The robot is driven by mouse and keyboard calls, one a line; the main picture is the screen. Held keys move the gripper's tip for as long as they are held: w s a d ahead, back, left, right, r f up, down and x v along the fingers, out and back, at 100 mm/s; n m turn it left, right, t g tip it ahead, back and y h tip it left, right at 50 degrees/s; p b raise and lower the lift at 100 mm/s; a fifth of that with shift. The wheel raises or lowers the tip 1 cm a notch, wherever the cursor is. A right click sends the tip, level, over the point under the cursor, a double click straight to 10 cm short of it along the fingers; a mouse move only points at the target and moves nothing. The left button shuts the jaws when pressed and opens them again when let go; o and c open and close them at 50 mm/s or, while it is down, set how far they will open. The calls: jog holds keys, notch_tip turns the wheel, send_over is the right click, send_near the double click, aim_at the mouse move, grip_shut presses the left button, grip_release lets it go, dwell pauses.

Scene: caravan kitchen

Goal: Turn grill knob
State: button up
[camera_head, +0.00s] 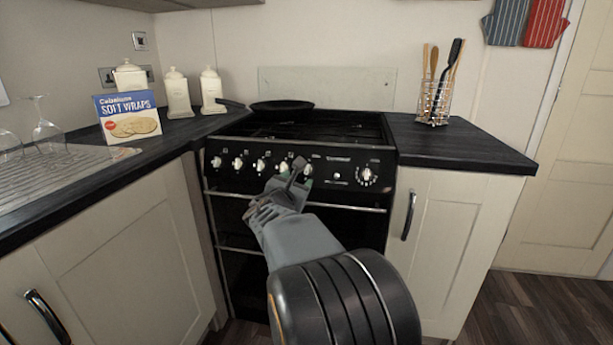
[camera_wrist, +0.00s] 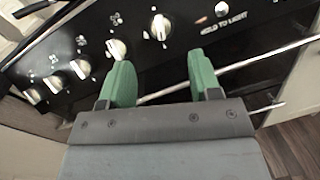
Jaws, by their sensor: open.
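A row of silver knobs runs along the black front panel of the cooker (camera_head: 335,160). I cannot read which one is the grill knob. My gripper (camera_head: 296,178) is in front of this panel, around the right-hand knobs of the row. In the wrist view my gripper (camera_wrist: 160,72) is open, with two green fingers apart and nothing between them. One knob (camera_wrist: 160,28) lies ahead of the gap between the fingers. Another knob (camera_wrist: 117,49) is just beyond the left fingertip; I cannot tell whether they touch. My gripper partly hides the panel in the head view.
A metal rail (camera_head: 340,208) crosses the oven front below the knobs. A larger knob (camera_head: 368,177) is at the panel's right. A black pan (camera_head: 282,107) is on the hob. A utensil rack (camera_head: 433,105) stands on the right worktop. Floor (camera_head: 545,310) is clear at right.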

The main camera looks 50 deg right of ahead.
aim_at(307, 170)
jog(key=b+x, duration=0.1)
jog(key=x, duration=0.7)
jog(key=shift+w+d+f, duration=0.1)
jog(key=shift+d, duration=0.1)
jog(key=shift+c, duration=0.2)
jog(key=c, duration=0.8)
jog(key=shift+c, duration=0.2)
